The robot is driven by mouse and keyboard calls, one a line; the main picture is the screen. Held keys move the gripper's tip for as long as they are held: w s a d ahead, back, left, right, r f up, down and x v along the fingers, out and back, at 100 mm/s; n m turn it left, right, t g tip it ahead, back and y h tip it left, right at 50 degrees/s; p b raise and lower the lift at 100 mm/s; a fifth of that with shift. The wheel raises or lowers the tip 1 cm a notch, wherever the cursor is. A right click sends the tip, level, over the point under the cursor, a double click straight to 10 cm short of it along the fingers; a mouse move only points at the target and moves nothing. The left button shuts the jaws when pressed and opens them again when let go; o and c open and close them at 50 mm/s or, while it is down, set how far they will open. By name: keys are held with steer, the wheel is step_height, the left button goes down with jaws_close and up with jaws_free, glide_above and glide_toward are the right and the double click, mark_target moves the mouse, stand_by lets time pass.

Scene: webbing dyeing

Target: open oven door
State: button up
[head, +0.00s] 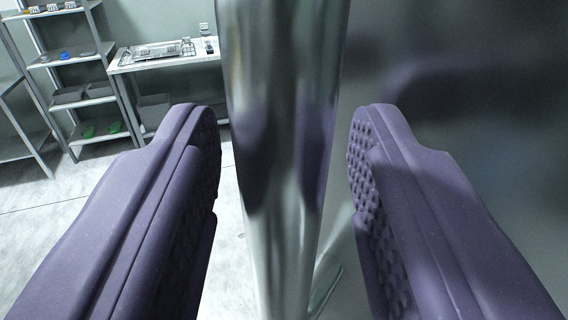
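A shiny vertical metal bar, which looks like the oven door handle (275,60), runs from top to bottom through the middle of the head view, very close. My gripper (284,150) is open, with one purple padded finger on each side of the bar. Gaps show between the bar and both fingers near their tips. The grey reflective surface on the right looks like the oven door (480,110). The rest of the oven is out of view, so I cannot tell whether the door is open.
A metal shelf rack (80,100) with small items stands at the back left. Beside it is a table (165,62) with trays and small objects. The pale floor (70,215) on the left is clear. The metal surface closes off the right side.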

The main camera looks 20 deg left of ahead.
steer(key=v, duration=0.7)
steer(key=shift+s, duration=0.35)
steer(key=shift+d+f, duration=0.1)
